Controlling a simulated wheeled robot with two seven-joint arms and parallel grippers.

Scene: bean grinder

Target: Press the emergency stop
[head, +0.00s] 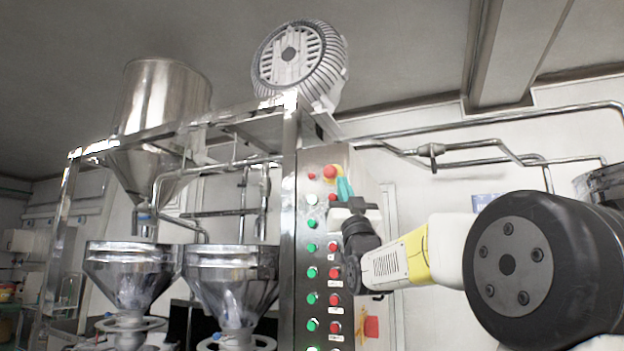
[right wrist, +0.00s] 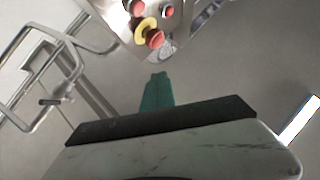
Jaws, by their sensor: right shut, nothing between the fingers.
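The emergency stop is a red mushroom button (head: 330,171) near the top of the steel control panel (head: 312,230). In the right wrist view the red button (right wrist: 155,39) with its yellow collar shows at the top, just beyond my fingertips. My right gripper (head: 345,187) has teal fingers and is shut and empty. In the head view its tips are just below and right of the button. In the right wrist view the fingers (right wrist: 157,80) point at the button, with a small gap showing between them. Whether they touch is not clear. My left gripper is not in view.
Several green and red buttons (head: 312,248) run down the panel below the stop. Steel funnels (head: 232,280) and a hopper (head: 165,95) stand to the left. A ribbed motor (head: 300,60) sits on top of the frame. Pipes (head: 480,145) run along the right wall.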

